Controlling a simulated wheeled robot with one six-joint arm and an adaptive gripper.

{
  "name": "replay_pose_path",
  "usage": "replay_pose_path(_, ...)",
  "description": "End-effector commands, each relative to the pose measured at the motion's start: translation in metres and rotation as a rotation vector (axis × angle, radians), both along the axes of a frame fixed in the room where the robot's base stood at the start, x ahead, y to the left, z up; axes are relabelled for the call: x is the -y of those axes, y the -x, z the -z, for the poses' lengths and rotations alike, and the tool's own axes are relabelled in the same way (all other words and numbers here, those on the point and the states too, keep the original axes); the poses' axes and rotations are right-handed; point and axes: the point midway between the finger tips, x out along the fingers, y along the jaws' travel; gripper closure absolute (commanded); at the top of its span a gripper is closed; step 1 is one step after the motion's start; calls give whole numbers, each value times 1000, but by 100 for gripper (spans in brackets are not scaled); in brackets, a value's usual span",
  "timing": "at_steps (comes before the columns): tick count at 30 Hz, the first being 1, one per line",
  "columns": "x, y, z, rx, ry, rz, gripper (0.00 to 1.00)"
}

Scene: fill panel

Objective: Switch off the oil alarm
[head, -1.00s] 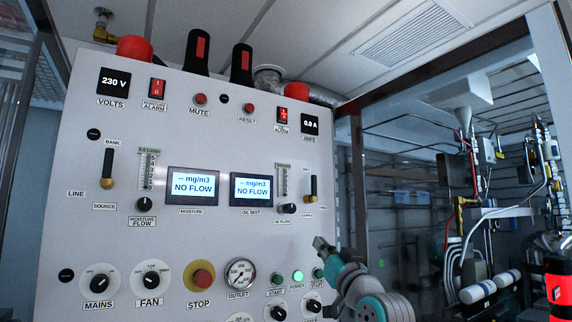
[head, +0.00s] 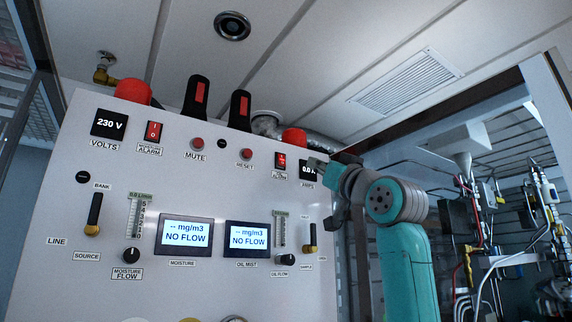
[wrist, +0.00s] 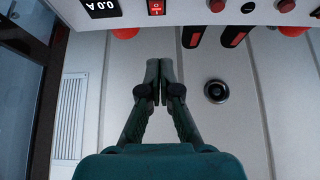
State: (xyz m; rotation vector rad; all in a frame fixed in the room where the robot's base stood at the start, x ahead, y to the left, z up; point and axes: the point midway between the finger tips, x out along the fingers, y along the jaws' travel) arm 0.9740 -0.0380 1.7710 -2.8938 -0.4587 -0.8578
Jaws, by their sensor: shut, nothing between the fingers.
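The oil alarm switch (head: 281,161) is a small red rocker at the upper right of the white panel, its label below hard to read. It also shows at the top edge of the wrist view (wrist: 156,7), where the panel is upside down. My gripper (head: 316,161) is just right of the switch in the head view and overlaps the amps display (head: 306,172). In the wrist view my gripper (wrist: 160,67) is shut and empty, its tips below the switch in the picture and apparently apart from it.
A similar moisture alarm switch (head: 153,131) is at the upper left. The reset button (head: 246,154) and mute button (head: 197,143) lie between them. Red lamps (head: 294,136) and black handles with red strips (head: 240,110) stick up along the panel's top edge.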

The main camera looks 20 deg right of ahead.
Motion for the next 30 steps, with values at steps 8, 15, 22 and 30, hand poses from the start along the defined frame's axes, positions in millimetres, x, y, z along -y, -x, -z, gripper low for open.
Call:
replay_pose_path(8, 0, 0, 0, 0, 0, 0, 100)
replay_pose_path(15, -5, -13, -8, -1, 0, -1, 100)
replay_pose_path(22, -14, -42, -29, -2, -1, -1, 100)
replay_pose_path(30, -24, -75, -51, -2, 0, -1, 100)
